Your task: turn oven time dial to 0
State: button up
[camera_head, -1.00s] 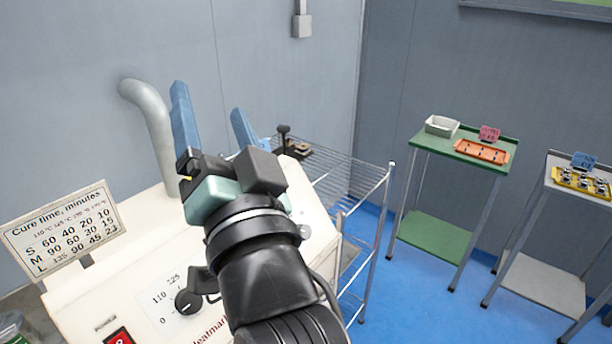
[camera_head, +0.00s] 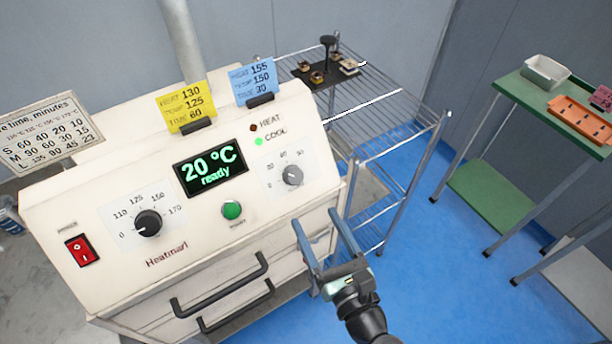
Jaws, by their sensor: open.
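The white oven (camera_head: 110,255) fills the left and middle of the view. Its time dial (camera_head: 292,175) is a small grey knob at the right of the front panel, with a printed scale around it; its exact setting is too small to read. The larger black temperature dial (camera_head: 148,223) is at the left of the panel. My gripper (camera_head: 315,217) is open and empty, with two blue-grey fingers pointing up. It appears just below and right of the time dial, apart from it.
The display (camera_head: 210,168) reads 20 °C, ready, with the COOL light lit. A green button (camera_head: 232,210), red switch (camera_head: 82,250) and drawer handles (camera_head: 220,285) share the front. Yellow (camera_head: 183,107) and blue (camera_head: 253,80) cards stand on top. A wire rack (camera_head: 390,128) stands right.

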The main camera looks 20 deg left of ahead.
aim_at(296, 179)
jog(key=x, duration=1)
jog(key=shift+w+p, duration=0.2)
jog(key=shift+p, duration=0.2)
grip_shut()
